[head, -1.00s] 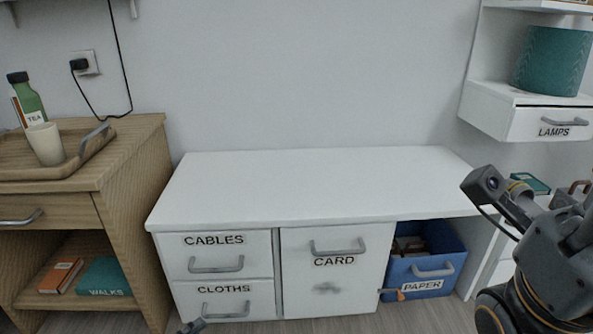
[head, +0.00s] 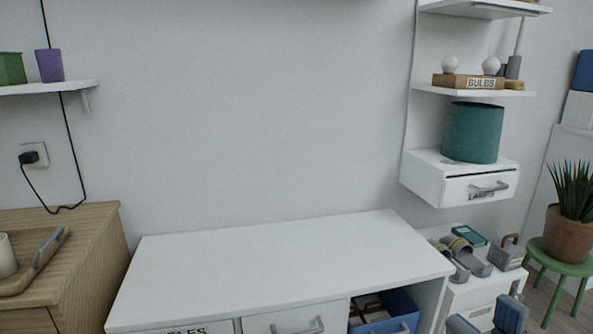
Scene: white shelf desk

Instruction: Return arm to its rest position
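A blue-grey part at the bottom right edge, in front of the white side unit, appears to be my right gripper (head: 490,316). It is cut off by the frame, and I cannot tell whether its fingers are open or shut. Nothing is clearly seen held in it. My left gripper is not in view.
The white desk (head: 270,265) has a bare top. A blue bin (head: 400,303) sits under its right end. The side unit holds a teal book (head: 468,236), a padlock (head: 508,257) and grey banded items (head: 478,266). The lamps drawer (head: 430,182) hangs above.

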